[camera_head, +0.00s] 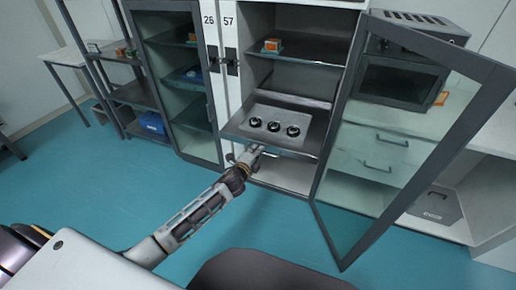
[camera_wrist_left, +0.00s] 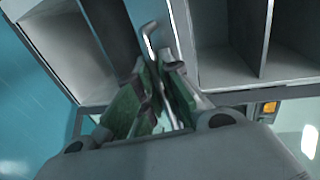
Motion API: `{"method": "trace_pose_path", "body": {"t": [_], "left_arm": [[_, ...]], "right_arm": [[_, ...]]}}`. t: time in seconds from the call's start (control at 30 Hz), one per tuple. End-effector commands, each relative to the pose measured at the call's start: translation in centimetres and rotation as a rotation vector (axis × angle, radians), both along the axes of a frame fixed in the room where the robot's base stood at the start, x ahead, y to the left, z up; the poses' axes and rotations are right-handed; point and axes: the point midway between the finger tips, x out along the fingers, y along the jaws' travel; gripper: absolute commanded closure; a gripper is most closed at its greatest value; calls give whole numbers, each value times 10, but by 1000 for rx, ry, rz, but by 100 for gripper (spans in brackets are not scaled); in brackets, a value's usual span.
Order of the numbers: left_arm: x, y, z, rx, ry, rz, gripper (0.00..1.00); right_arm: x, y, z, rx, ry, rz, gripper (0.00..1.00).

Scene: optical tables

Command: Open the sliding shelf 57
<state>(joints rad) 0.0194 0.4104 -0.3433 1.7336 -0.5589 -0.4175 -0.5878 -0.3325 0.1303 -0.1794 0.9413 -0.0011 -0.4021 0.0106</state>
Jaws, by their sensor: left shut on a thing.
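Cabinet 57 (camera_head: 229,40) stands open in the head view, its framed glass door (camera_head: 400,140) swung out to the right. Its sliding shelf (camera_head: 300,148) carries a grey plate with three black round parts (camera_head: 273,126). The shelf's front edge appears to stand a little forward of the cabinet frame. My left gripper (camera_head: 251,154) is at the shelf's front, left of its middle. In the left wrist view, the left gripper's green-padded fingers (camera_wrist_left: 160,88) are shut on a thin metal handle (camera_wrist_left: 150,36). The handle is mostly hidden by the gripper in the head view. My right gripper is out of view.
The open door fills the space right of the shelf. Cabinet 26 (camera_head: 180,80) adjoins on the left, with an open rack (camera_head: 130,95) beyond it. An upper shelf holds a small orange item (camera_head: 271,45). The teal floor (camera_head: 110,180) in front is clear.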

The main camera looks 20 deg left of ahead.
Motion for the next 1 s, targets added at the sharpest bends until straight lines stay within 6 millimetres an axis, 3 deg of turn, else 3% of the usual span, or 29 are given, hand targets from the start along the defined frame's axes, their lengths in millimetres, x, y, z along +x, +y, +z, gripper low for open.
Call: {"method": "trace_pose_path", "body": {"t": [0.4, 0.43, 0.5, 1.0], "left_arm": [[-2, 1, 0, 0, 0, 1, 100], [-2, 1, 0, 0, 0, 1, 89], [-2, 1, 0, 0, 0, 1, 83], [-6, 0, 1, 0, -1, 0, 83]], "right_arm": [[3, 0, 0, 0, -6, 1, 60], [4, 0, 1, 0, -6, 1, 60], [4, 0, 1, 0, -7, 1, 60], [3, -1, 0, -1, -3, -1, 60]]}}
